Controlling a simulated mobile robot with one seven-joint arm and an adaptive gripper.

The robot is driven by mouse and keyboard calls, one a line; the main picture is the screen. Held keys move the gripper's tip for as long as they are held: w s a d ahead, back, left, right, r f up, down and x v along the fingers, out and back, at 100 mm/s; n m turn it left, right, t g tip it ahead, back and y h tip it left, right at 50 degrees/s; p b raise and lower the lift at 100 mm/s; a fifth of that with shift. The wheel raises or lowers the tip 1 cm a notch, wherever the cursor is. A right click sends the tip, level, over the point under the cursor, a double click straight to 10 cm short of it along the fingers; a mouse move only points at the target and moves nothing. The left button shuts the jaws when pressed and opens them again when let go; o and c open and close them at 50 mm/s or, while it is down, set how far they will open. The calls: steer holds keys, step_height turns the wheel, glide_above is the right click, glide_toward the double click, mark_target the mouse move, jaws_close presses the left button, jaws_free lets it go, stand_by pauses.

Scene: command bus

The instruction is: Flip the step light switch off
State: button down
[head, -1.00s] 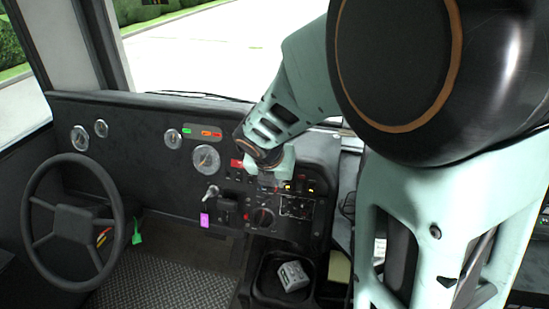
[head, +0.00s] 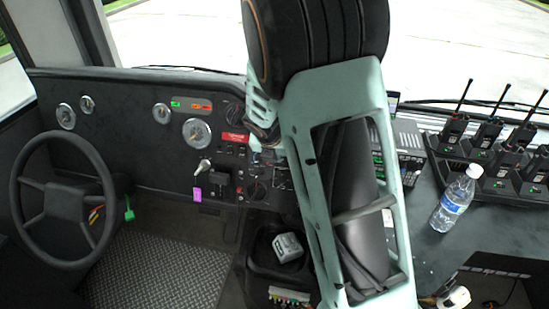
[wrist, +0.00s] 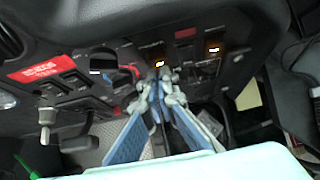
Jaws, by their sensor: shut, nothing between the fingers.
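The dashboard switch panel shows in the head view (head: 232,170), partly behind my arm. In the wrist view, dark rocker switches (wrist: 75,87) sit left of my fingers. The labels are too small to read, so I cannot tell which is the step light switch. My gripper (wrist: 158,92) is shut and empty, with its blue-padded fingers close to the panel. I cannot tell whether they touch it.
A silver lever (head: 203,166) and a purple tag (head: 197,194) are on the panel's left. The steering wheel (head: 62,200) is at far left. Radios (head: 490,135) and a water bottle (head: 453,200) stand at right. A bin (head: 262,255) holds a grey object.

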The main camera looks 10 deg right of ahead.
steer(key=shift+w+d+f, duration=0.1)
steer(key=shift+w+d, duration=0.05)
steer(key=shift+w, duration=0.25)
steer(key=shift+w+d+p, duration=0.15)
steer(key=shift+w+p, duration=0.15)
steer(key=shift+p, duration=0.2)
steer(key=shift+r, duration=0.2)
steer(key=shift+r+p, duration=0.65)
steer(key=shift+p, duration=0.15)
